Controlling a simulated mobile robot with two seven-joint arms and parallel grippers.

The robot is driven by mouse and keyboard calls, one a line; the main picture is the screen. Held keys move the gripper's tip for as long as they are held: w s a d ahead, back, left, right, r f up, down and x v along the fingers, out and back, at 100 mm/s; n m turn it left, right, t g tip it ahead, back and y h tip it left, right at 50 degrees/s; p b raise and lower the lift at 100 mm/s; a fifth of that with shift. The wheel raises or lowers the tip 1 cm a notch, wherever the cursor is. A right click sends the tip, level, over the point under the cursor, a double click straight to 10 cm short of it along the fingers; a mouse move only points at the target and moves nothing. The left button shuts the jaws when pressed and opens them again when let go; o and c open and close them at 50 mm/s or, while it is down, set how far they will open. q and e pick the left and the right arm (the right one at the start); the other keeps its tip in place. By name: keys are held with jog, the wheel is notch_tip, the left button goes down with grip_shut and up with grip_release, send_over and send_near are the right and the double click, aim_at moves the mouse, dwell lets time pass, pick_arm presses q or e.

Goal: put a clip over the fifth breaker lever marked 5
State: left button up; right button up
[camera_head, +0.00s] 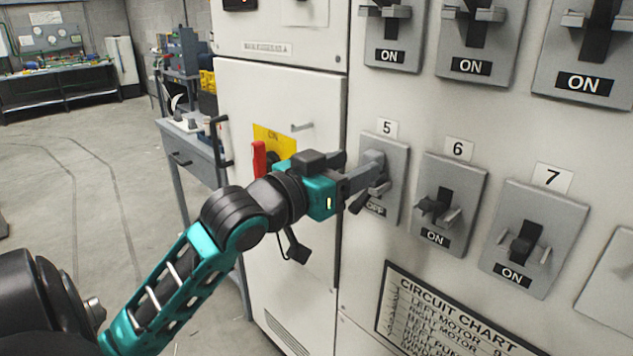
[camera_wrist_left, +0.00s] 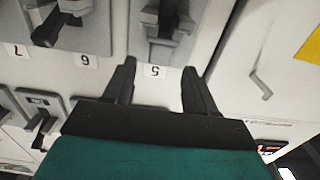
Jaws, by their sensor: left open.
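Breaker 5 (camera_head: 396,195) is a grey plate under the white label 5 (camera_head: 387,128), and its lower tag reads OFF. My left gripper (camera_head: 366,186) is in front of this plate and covers much of its lever. In the left wrist view, which is upside down, the open gripper (camera_wrist_left: 159,68) has the label 5 (camera_wrist_left: 154,71) between its fingers and holds nothing. Breaker 5 (camera_wrist_left: 160,42) shows beyond the fingertips there. A grey piece (camera_wrist_left: 152,17) is at its dark lever; I cannot tell if it is a clip. My right gripper is not seen.
Breaker 6 (camera_head: 464,221) and breaker 7 (camera_head: 556,257) stand close to the right, both tagged ON. Larger ON breakers are above. The floor at far left is open.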

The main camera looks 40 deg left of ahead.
pick_arm(q)
jog(key=shift+s+p, duration=3.9)
jog(key=shift+p, duration=0.25)
notch_tip(320, 180, down, 16)
jog(key=d+g, duration=0.2)
jog(key=g, duration=0.1)
jog(key=s+d+f+g, duration=0.2)
jog(key=d+f, duration=0.3)
jog(key=f, duration=0.2)
jog(key=s+d+f+m+g, duration=0.1)
jog(key=s+d+f+g, duration=0.1)
jog(key=d+f, duration=0.4)
notch_tip(320, 180, down, 2)
jog(key=shift+s+f+m+h, duration=0.1)
jog(key=shift+s+m+h, duration=0.2)
jog(key=shift+s, duration=0.5)
jog(key=shift+a, duration=0.1)
jog(key=shift+c, duration=0.4)
